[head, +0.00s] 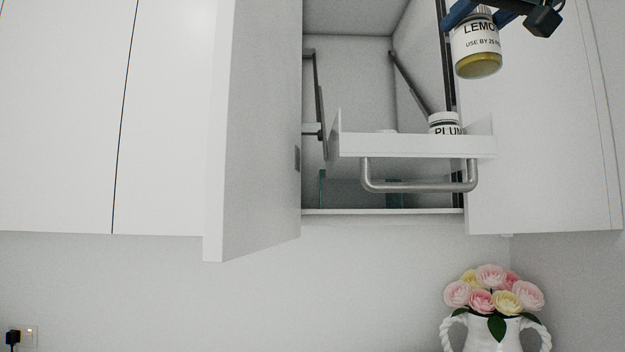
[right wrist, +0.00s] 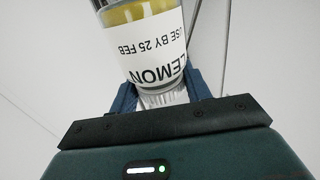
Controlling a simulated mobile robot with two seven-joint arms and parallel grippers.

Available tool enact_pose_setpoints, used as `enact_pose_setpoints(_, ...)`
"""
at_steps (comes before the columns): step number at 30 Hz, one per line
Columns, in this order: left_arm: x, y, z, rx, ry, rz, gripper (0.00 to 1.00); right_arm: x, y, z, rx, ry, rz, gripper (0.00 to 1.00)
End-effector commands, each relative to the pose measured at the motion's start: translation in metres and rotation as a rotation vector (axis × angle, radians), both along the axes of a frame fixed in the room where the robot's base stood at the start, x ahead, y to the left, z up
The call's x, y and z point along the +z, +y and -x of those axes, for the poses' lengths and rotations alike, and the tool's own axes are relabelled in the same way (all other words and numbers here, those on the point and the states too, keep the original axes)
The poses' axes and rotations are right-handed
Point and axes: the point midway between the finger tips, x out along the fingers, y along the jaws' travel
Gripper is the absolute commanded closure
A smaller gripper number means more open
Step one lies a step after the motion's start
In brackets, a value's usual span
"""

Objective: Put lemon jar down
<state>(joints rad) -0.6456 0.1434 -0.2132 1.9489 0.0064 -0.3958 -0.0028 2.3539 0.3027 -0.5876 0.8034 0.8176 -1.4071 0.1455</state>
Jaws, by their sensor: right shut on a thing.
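The lemon jar (head: 477,50) is a clear jar with a white label, yellow contents and a white ribbed lid. It is upright in the air at the top right of the head view. My right gripper (head: 490,14) is shut on it near the lid. In the right wrist view the lemon jar (right wrist: 146,45) appears upside down, its lid between the blue fingers of the gripper (right wrist: 160,97). A white pull-down shelf (head: 400,145) with a metal bar handle hangs out of the open cabinet, below and left of the jar. My left gripper is not in view.
A second jar (head: 445,123), its label partly hidden, stands at the right end of the shelf. Something low and white shows behind the shelf's front wall. The open cabinet door (head: 255,130) stands out at left. A flower vase (head: 497,330) is below right.

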Motion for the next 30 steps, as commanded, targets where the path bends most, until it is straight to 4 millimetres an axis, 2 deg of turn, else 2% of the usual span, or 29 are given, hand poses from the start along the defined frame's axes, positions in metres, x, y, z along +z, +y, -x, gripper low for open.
enact_pose_setpoints(1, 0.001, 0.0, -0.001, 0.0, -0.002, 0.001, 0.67, 0.002, -0.023, 0.002, -0.024, -0.005, -0.007, 0.85)
enact_pose_setpoints(6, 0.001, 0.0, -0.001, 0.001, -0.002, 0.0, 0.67, -0.002, -0.088, 0.006, -0.094, -0.004, -0.006, 0.85)
enact_pose_setpoints(9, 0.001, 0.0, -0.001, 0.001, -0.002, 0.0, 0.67, -0.006, -0.12, 0.01, -0.129, -0.003, -0.003, 0.85)
enact_pose_setpoints(15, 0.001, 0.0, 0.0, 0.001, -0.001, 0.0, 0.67, -0.013, -0.165, 0.017, -0.18, -0.004, -0.002, 0.85)
enact_pose_setpoints(21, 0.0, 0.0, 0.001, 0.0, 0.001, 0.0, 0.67, -0.019, -0.197, 0.023, -0.216, -0.005, -0.001, 0.85)
enact_pose_setpoints(30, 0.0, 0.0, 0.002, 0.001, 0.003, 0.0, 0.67, -0.049, -0.191, -0.02, -0.255, -0.001, 0.003, 0.85)
